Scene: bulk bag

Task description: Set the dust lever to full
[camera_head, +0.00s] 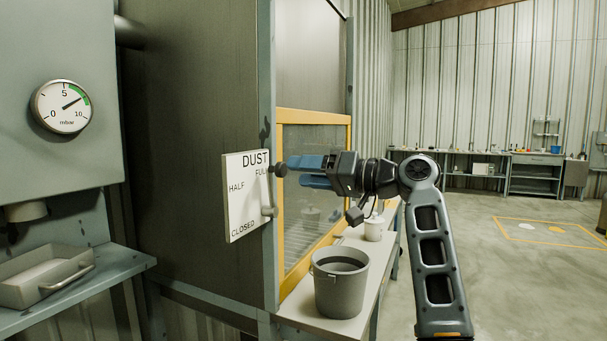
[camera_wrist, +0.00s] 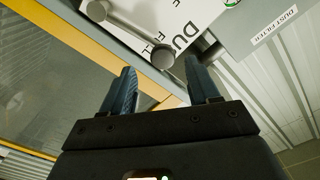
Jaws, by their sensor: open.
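The white dust plate (camera_head: 240,205) on the cabinet corner reads DUST, with FULL near the top, HALF at left and CLOSED at the bottom. The lever's dark round knob (camera_head: 281,169) is beside the word FULL. In the wrist view the lever arm (camera_wrist: 130,33) runs from a round pivot (camera_wrist: 97,10) to the knob (camera_wrist: 163,57). My gripper (camera_head: 298,171) points left at the knob, its blue fingers open. In the wrist view the knob lies just beyond and between the fingertips (camera_wrist: 158,72); whether they touch it cannot be told.
A yellow-framed window (camera_head: 350,135) is right of the plate. A grey bucket (camera_head: 340,292) stands on a bench below my arm. A pressure gauge (camera_head: 62,107) and a shelf with a handled tray (camera_head: 45,275) are at left. Open floor lies at right.

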